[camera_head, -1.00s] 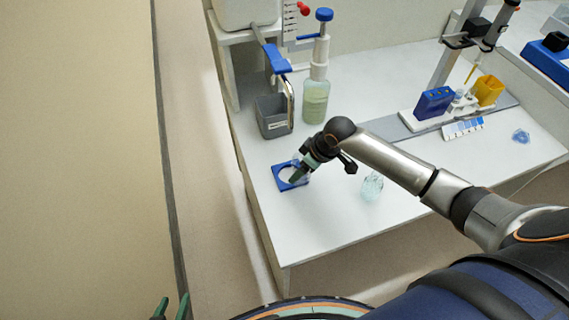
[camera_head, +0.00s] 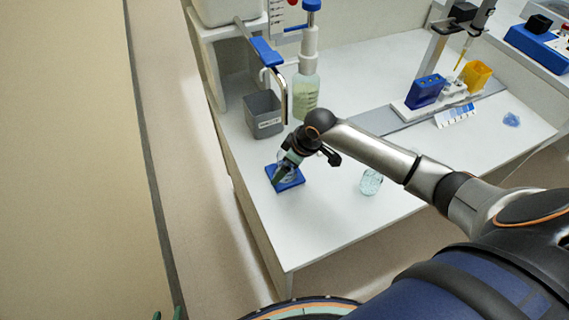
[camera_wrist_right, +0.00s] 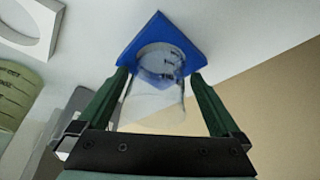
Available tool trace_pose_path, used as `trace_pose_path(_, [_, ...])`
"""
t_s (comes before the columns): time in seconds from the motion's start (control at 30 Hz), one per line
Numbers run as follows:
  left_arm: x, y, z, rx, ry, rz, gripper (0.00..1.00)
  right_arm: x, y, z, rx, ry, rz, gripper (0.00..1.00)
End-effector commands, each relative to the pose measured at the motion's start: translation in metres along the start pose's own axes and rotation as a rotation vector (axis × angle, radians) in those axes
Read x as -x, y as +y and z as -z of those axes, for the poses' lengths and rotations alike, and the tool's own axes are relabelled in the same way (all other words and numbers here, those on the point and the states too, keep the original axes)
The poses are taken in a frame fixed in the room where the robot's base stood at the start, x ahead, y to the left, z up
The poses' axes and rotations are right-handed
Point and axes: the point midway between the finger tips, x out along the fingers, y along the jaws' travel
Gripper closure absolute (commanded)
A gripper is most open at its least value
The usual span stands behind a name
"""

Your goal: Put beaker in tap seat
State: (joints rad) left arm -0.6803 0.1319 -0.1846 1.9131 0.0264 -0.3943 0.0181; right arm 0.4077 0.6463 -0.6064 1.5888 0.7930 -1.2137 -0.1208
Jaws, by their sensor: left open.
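A clear beaker (camera_wrist_right: 158,95) is between the green fingers of my right gripper (camera_wrist_right: 160,80) in the right wrist view. The fingertips lie close against its sides. Its far end overlaps a blue square seat (camera_wrist_right: 190,50) with a round middle; I cannot tell whether it rests fully in it. In the head view, my right gripper (camera_head: 284,168) is low over the blue seat (camera_head: 294,183) near the bench's left edge, and the beaker is mostly hidden by the gripper. My left gripper (camera_head: 168,315) shows only as green fingertips at the bottom edge, apart and empty.
A grey bin (camera_head: 263,116) and a pump bottle (camera_head: 306,92) stand behind the seat, beside a tap with a blue handle (camera_head: 266,51). A small clear glass (camera_head: 371,182) stands right of it. A blue rack (camera_head: 425,91) is farther right. The bench's front is clear.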

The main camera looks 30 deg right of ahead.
Motion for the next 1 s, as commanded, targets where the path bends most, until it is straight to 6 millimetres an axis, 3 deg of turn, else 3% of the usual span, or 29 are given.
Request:
trace_pose_path(0.27, [0.001,0.0,0.002,0.0,0.001,0.0,0.5,0.007,0.001,0.003,0.0,0.007,-0.001,0.0])
trace_pose_path(0.37, [0.003,0.0,0.004,0.0,0.002,0.0,0.5,0.021,0.001,0.003,0.002,0.008,-0.002,0.0])
trace_pose_path(0.7, [0.009,0.001,0.011,0.0,0.003,0.0,0.5,0.092,0.001,0.003,0.003,0.009,-0.003,0.0])
trace_pose_path(1.0, [0.011,0.001,0.013,0.0,0.003,0.001,0.5,0.121,0.001,0.003,0.0,0.009,-0.001,0.0])
